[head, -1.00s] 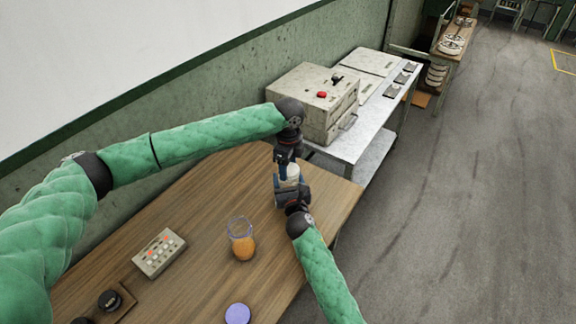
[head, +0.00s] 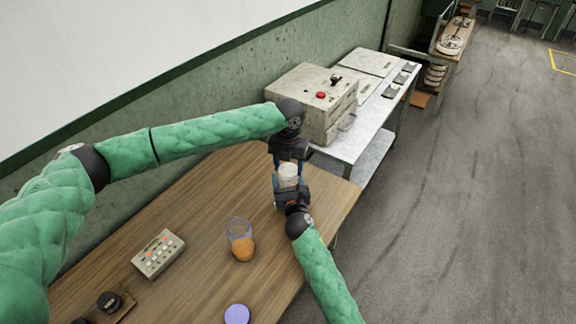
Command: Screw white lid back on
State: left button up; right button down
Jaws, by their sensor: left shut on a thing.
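The white lid (head: 288,169) shows as a pale round top between my two grippers, near the table's far right end. My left gripper (head: 288,163) comes down from above and is shut on the lid, its fingers at the lid's sides. My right gripper (head: 290,186) reaches in from the front, just below the lid, and appears shut around the jar under it. That jar is mostly hidden by the grippers, so I cannot tell how the lid sits on it.
A clear jar with orange contents (head: 241,246) stands on the wooden table (head: 200,225). A purple disc (head: 237,314) lies at the front edge. A button box (head: 158,254) and black knobs (head: 109,301) are at left. A metal cabinet (head: 318,98) stands behind.

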pick_arm(q)
jog(key=m, duration=0.4)
jog(key=shift+w, duration=0.1)
jog(key=m, duration=0.3)
jog(key=shift+m, duration=0.3)
jog(key=o, duration=0.9)
jog(key=shift+d+r, duration=0.1)
jog(key=shift+r, duration=2.15)
jog(key=shift+c, duration=0.3)
